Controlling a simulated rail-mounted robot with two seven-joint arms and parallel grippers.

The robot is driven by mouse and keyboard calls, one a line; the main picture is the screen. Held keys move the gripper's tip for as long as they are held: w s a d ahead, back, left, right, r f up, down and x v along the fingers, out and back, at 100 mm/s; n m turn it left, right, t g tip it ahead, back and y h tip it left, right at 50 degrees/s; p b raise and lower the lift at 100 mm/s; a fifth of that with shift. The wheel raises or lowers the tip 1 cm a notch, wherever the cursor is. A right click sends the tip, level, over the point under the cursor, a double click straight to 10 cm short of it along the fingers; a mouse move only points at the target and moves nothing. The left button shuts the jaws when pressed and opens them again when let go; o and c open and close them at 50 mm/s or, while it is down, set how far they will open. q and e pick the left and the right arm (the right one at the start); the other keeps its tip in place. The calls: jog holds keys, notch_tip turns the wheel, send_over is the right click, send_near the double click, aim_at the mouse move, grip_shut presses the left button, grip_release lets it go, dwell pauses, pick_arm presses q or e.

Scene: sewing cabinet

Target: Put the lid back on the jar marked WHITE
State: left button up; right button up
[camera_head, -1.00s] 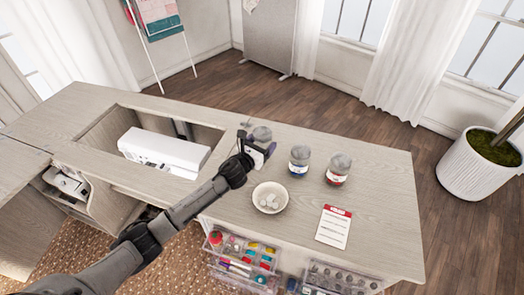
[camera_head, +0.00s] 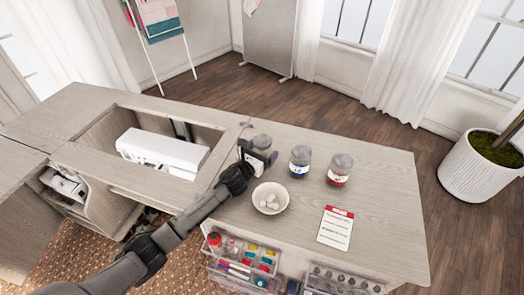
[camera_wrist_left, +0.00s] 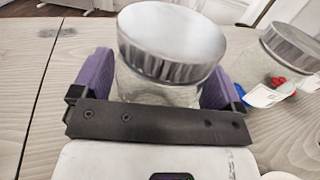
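A clear glass jar (camera_wrist_left: 155,92) with a grey metal lid (camera_wrist_left: 172,42) on its top stands between the purple fingers of my left gripper (camera_wrist_left: 157,92). Both fingers lie close against the glass. No contents show through the visible glass, and its label cannot be read. In the head view the same jar (camera_head: 262,142) is left of two other lidded jars, with my left gripper (camera_head: 258,158) around it. The jar with a blue label (camera_head: 300,162) and the jar with a red label (camera_head: 339,169) stand to the right. My right gripper is not in view.
A bowl (camera_head: 259,203) of white pieces sits in front of the jars. A card with a red header (camera_head: 335,229) lies front right. A white sewing machine (camera_head: 164,150) lies in the cabinet opening at left. The tabletop's right end is clear.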

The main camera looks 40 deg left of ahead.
pick_arm(q)
jog(key=shift+o, duration=0.5)
jog(key=shift+r, duration=0.15)
jog(key=shift+s, duration=0.1)
jog(key=s+p, duration=0.1)
jog(key=s, duration=0.3)
jog(key=s+p, duration=0.1)
jog(key=s, duration=0.3)
jog(key=s+d, duration=0.1)
jog(key=s, duration=0.2)
jog(key=shift+s+p, duration=0.4)
jog(key=shift+d+r, duration=0.1)
jog(key=shift+r, duration=0.05)
